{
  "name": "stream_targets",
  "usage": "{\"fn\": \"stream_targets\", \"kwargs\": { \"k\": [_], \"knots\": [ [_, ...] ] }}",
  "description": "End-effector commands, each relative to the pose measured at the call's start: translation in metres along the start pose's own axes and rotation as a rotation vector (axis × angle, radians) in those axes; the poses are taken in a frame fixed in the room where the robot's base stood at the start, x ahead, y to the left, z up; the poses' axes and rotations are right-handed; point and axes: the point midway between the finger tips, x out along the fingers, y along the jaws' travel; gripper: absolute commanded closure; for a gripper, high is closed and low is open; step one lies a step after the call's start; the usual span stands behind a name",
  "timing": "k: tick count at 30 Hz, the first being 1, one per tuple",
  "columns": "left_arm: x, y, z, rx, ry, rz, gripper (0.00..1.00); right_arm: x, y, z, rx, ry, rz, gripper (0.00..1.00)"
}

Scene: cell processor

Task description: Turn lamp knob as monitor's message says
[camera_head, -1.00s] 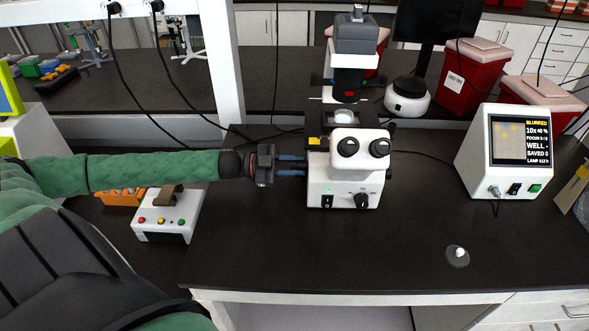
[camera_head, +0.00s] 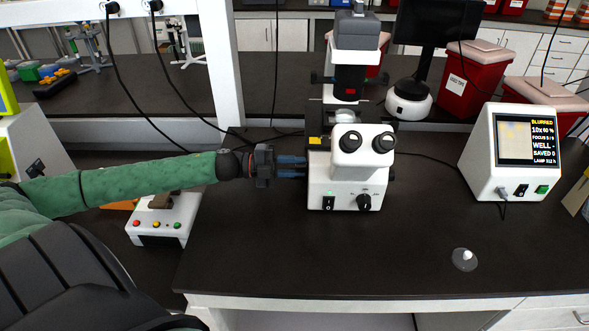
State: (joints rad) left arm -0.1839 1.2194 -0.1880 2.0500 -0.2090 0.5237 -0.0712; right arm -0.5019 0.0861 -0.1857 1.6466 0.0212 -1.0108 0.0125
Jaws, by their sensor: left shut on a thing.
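The microscope (camera_head: 345,185) is white and stands on the dark bench, with twin eyepieces and a black dial on its front. My left gripper (camera_head: 292,166) is at its left side, with blue fingers shut on the side knob there, which I take as the lamp knob. The fingers hide most of that knob. The monitor (camera_head: 512,120) at the right is lit. Its screen reads BLURRED, 10x, 60 %, WELL - and SAVED 0, beside a pale yellowish picture. The focus and lamp-hours lines are small. My right gripper is not in view.
A small grey disc with a white peg (camera_head: 465,258) lies on the bench at front right. A white box with coloured buttons (camera_head: 165,222) is below my left arm. Red bins (camera_head: 469,80) stand behind. The bench front is mostly clear.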

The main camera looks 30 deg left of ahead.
Motion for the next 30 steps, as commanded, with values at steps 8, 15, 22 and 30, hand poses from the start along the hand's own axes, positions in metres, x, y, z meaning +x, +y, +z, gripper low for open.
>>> {"fn": "stream_targets", "kwargs": {
  "k": [8,15,22,30],
  "knots": [
    [-0.0001,0.0012,-0.0001,0.048,0.0,0.001,0.98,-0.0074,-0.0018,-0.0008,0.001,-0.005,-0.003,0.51],
    [-0.0001,0.0011,-0.0001,0.052,0.0,0.001,0.98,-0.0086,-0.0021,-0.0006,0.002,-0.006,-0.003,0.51],
    [-0.0001,0.0012,-0.0002,0.051,0.0,0.001,0.59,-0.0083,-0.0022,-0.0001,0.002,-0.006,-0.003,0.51],
    [0.0,0.0006,-0.0001,0.052,0.0,0.001,0.53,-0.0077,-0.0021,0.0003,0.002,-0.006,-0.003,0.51]
  ]
}}
